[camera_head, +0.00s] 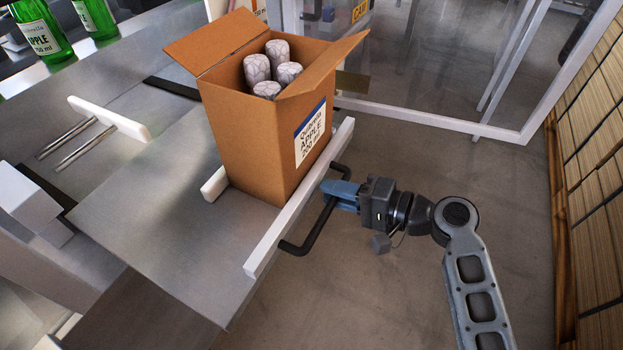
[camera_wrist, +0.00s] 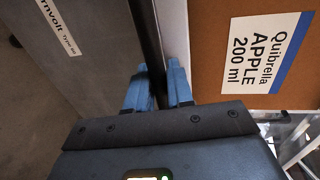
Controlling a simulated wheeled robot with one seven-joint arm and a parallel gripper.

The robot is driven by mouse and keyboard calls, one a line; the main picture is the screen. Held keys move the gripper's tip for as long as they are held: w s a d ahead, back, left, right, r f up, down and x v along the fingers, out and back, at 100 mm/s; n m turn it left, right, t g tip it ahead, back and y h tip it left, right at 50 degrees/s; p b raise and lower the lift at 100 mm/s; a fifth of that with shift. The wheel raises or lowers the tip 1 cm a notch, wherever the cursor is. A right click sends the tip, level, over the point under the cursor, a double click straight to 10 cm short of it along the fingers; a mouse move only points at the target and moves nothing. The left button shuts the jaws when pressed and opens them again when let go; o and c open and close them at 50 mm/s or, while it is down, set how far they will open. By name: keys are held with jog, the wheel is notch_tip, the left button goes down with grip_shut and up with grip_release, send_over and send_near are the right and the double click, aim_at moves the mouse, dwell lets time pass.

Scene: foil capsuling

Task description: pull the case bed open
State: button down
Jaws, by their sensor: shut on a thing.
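The case bed (camera_head: 150,200) is a grey metal platform with a white front rail (camera_head: 300,200). A black bar handle (camera_head: 309,243) is fixed to the outer side of that rail. My gripper (camera_head: 335,195) is shut on the handle, its blue fingers around the bar near the handle's far end. In the wrist view the blue fingers (camera_wrist: 160,88) close on the dark bar beside the white rail (camera_wrist: 174,35). An open cardboard box (camera_head: 250,130) labelled "Quibrella APPLE" stands upright on the bed behind the rail, with several pale capped tops inside.
Green bottles (camera_head: 70,25) stand at the upper left. Two metal rods (camera_head: 75,140) lie near a white bar. A white-framed clear panel (camera_head: 440,115) stands behind, and stacked brown sheets (camera_head: 597,150) line the right. The floor (camera_head: 390,300) before the handle is clear.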

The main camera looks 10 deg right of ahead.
jog(key=f+v, duration=0.2)
jog(key=v, duration=0.7)
jog(key=shift+d+p, duration=0.3)
jog(key=shift+p, duration=0.1)
jog(key=shift+s, duration=0.15)
jog(key=c, duration=1.2)
grip_release()
jog(key=shift+b+v, duration=0.35)
jog(key=shift+v, duration=3.6)
